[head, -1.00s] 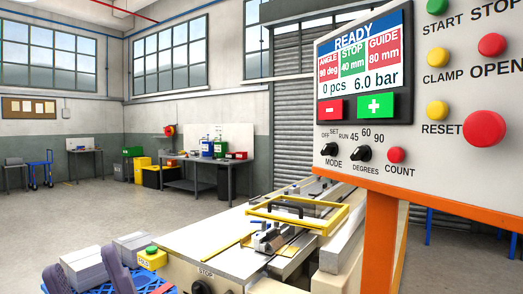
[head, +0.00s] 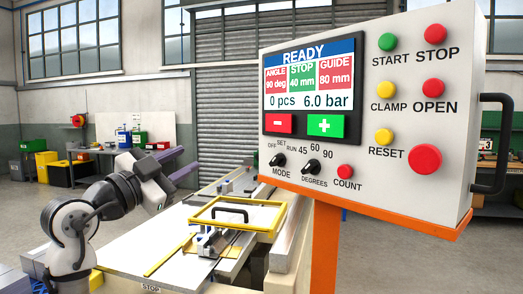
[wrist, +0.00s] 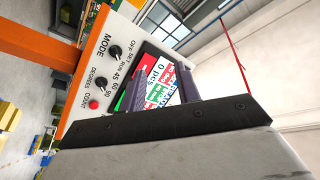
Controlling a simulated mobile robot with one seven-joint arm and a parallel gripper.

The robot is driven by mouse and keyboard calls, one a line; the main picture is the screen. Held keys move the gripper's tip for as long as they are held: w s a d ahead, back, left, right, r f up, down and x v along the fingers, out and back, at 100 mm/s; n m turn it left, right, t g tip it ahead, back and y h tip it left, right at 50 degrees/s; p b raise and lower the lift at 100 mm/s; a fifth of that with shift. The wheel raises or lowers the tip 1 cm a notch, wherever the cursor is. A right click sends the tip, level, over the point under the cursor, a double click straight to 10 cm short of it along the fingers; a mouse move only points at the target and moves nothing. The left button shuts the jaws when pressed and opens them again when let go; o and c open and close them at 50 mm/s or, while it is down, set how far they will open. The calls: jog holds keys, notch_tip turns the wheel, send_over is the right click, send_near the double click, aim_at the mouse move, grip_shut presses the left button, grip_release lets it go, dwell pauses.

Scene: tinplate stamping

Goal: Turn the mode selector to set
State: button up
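The mode selector (head: 277,160) is a small black knob at the lower left of the control panel, above the word MODE and below the marks OFF, SET and RUN. Its pointer is too small to read surely. In the wrist view the knob (wrist: 115,52) shows on the sideways-tilted panel, beyond my fingers and to their left. My gripper (head: 189,158) is left of the panel, clear of the knob, with its purple fingers apart. In the wrist view the gripper (wrist: 160,82) is open and empty, and its fingers overlap the view of the display.
The degrees knob (head: 311,166) and red count button (head: 346,172) sit right of the selector. The display (head: 310,88) reads READY. An orange post (head: 325,250) carries the panel. A machine bed with a yellow frame (head: 190,216) lies below my gripper.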

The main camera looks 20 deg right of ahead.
aim_at(272, 162)
jog(key=w+d+m+g+p, duration=0.1)
jog(key=d+g, duration=0.1)
jog(key=d, duration=0.4)
jog(key=w+d+f+m+g+p, duration=0.1)
jog(key=d+g+p, duration=0.1)
jog(key=d, duration=0.5)
jog(key=w+d+m+g+p, duration=0.1)
jog(key=d+m+g+p, duration=0.1)
jog(key=d, duration=0.5)
jog(key=shift+w+f, duration=0.25)
jog(key=shift+f, duration=0.15)
jog(key=c, duration=0.6)
